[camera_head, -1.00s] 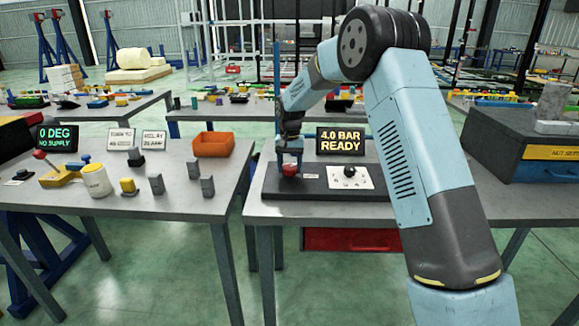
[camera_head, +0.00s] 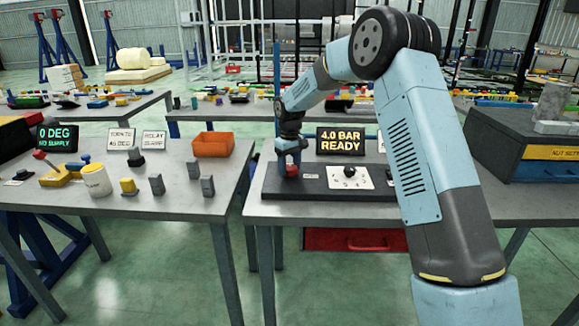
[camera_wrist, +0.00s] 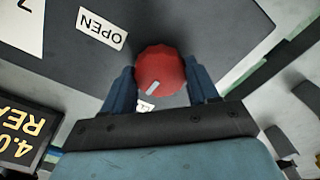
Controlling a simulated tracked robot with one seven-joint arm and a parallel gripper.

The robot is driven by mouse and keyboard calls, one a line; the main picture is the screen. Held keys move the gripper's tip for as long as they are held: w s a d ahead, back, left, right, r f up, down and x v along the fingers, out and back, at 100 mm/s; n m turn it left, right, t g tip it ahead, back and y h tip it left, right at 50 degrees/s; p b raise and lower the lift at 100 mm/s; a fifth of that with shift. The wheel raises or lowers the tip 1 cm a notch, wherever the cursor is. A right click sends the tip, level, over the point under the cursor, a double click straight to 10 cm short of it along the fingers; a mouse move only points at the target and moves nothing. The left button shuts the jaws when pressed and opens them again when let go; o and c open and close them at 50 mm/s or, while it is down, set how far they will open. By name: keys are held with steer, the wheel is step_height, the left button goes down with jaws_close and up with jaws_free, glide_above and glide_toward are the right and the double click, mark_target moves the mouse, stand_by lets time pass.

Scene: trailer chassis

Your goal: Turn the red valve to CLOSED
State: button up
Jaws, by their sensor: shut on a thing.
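The red valve (camera_wrist: 160,66) is a round knob on a dark panel. It also shows in the head view (camera_head: 291,171) at the panel's left end. My gripper (camera_wrist: 162,82) points down from above and is shut on the valve, one blue finger on each side. In the head view my gripper (camera_head: 291,158) covers part of the knob. A pale pointer mark on the knob points down-left in the wrist view, toward a partly hidden white label (camera_wrist: 146,105). An OPEN label (camera_wrist: 101,28) lies up-left of the knob.
A display (camera_head: 341,141) behind the panel reads 4.0 BAR READY. A white plate with a black knob (camera_head: 350,171) is right of the valve. The left table holds an orange bin (camera_head: 213,144) and several small parts. A gap separates the two tables.

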mark_target(290, 167)
steer(key=shift+w+r+n, duration=0.1)
steer(key=shift+n, duration=0.2)
stand_by(0.4)
steer(key=o, duration=1.1)
steer(key=shift+c, duration=0.2)
step_height(290, 167, up, 14)
steer(key=shift+f, duration=0.2)
steer(key=shift+d, duration=0.1)
